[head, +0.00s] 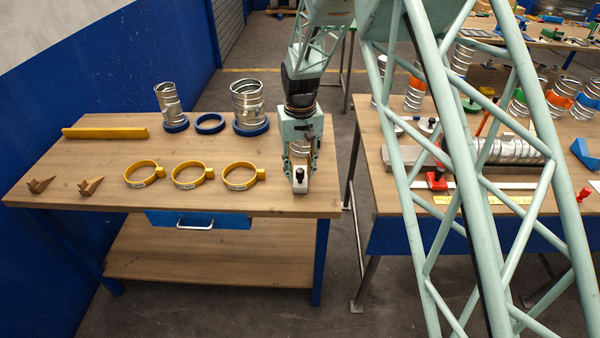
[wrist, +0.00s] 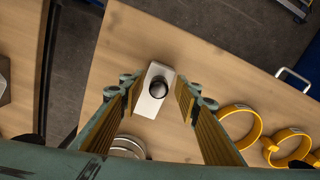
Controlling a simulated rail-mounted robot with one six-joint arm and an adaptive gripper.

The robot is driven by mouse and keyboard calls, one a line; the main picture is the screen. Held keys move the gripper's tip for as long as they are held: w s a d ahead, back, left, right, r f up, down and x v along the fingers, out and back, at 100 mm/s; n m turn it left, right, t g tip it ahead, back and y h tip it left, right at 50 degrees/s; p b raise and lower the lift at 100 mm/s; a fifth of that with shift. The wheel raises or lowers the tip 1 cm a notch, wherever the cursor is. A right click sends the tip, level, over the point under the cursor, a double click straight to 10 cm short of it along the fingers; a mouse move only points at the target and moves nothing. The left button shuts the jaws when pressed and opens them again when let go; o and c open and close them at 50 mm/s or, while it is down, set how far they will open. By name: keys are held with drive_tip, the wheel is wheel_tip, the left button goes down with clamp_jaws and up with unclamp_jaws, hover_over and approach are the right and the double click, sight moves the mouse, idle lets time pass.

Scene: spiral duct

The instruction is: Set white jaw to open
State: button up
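The white jaw (head: 300,186) looks like a small white block with a black knob on top, at the front right of the left wooden table. In the wrist view the white jaw (wrist: 149,105) lies between and beyond my fingertips, its black knob (wrist: 158,88) near the middle. My gripper (head: 301,168) points down over it. In the wrist view my gripper (wrist: 158,91) is open, with one finger on each side of the block and visible gaps. I cannot tell how high the fingertips are above the table.
Three yellow rings (head: 192,175) lie left of the jaw. Silver duct pieces on blue rings (head: 249,127) and a yellow bar (head: 105,132) stand behind. A silver cylinder (wrist: 128,147) is close to my gripper. A second table (head: 385,190) on the right holds ducts and tools.

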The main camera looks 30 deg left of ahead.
wheel_tip(320, 180, up, 12)
idle(0.7)
drive_tip(key=shift+f, duration=0.1)
idle(0.5)
drive_tip(key=d+r+m, duration=0.3)
drive_tip(key=d+r, duration=1)
drive_tip(key=d, duration=0.5)
drive_tip(key=s+d+r+m+y+b, duration=0.1)
drive_tip(key=s+d+r, duration=0.3)
drive_tip(key=d, duration=0.5)
drive_tip(key=s+d+r+m, duration=0.1)
drive_tip(key=s+d+r, duration=0.2)
drive_tip(key=d+r, duration=0.45)
drive_tip(key=s+d+m+t+b, duration=0.2)
drive_tip(key=s+d+t+b, duration=0.1)
drive_tip(key=s+d, duration=1.25)
drive_tip(key=s+d+f+b, duration=0.1)
drive_tip(key=s+d, duration=0.1)
drive_tip(key=s, duration=0.3)
drive_tip(key=s+d+f+m+b, duration=0.1)
drive_tip(key=s+d+f, duration=0.1)
drive_tip(key=s, duration=0.3)
drive_tip(key=s+d+f+t+h+b, duration=0.1)
drive_tip(key=s+d+f, duration=0.1)
drive_tip(key=s+d, duration=0.2)
drive_tip(key=shift+s+d+f+m, duration=0.15)
drive_tip(key=shift+s+m, duration=0.15)
drive_tip(key=shift+s, duration=0.3)
